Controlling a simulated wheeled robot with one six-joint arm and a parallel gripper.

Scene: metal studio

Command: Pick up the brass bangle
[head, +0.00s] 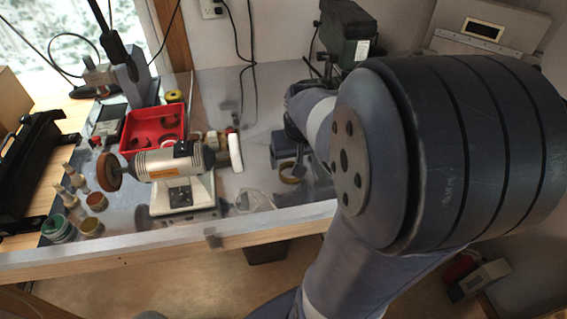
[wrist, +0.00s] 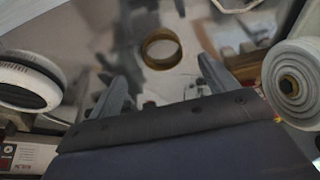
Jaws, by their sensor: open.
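The brass bangle (wrist: 161,38) is a plain gold-coloured ring lying on the grey metal bench top. In the head view the bangle (head: 289,180) is near the bench's front edge, partly hidden by my arm. My gripper (wrist: 165,72) is open in the wrist view, its two dark fingers apart with nothing between them. The bangle appears just beyond the fingertips, roughly centred between them and not held. In the head view my gripper (head: 285,148) is just behind the bangle, its fingers hard to make out.
A bench grinder (head: 172,163) with a brown wheel stands left of the bangle. Behind it is a red tray (head: 150,122). Several small jars stand at the bench's left front.

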